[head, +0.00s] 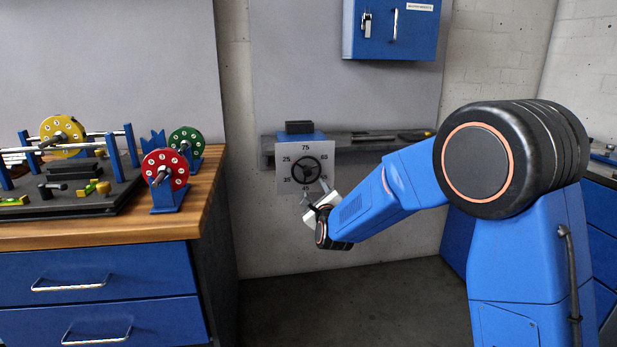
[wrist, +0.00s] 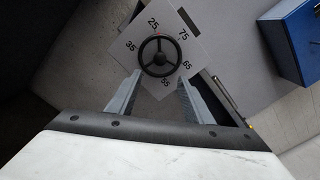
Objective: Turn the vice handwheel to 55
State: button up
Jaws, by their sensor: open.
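The vice handwheel (head: 306,170) is a black three-spoked wheel on a pale square dial plate (head: 283,185) printed with numbers such as 25, 35 and 75. In the wrist view the handwheel (wrist: 159,56) and plate appear tilted, and a small red mark shows at the rim near the 25. My gripper (head: 313,203) is just below and to the right of the wheel in the head view. In the wrist view my gripper (wrist: 160,78) has its fingers apart, with the wheel beyond the tips and nothing held. Whether a fingertip touches the wheel cannot be told.
A narrow shelf (head: 385,138) runs right of the vice below a blue wall cabinet (head: 418,30). A wooden workbench (head: 205,190) with red, green and yellow rotor discs stands at the left. The floor between is clear.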

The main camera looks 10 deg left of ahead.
aim_at(308, 173)
jog(key=x, duration=1.4)
jog(key=shift+w+f, duration=0.1)
jog(key=shift+w, duration=0.15)
jog(key=c, duration=1.1)
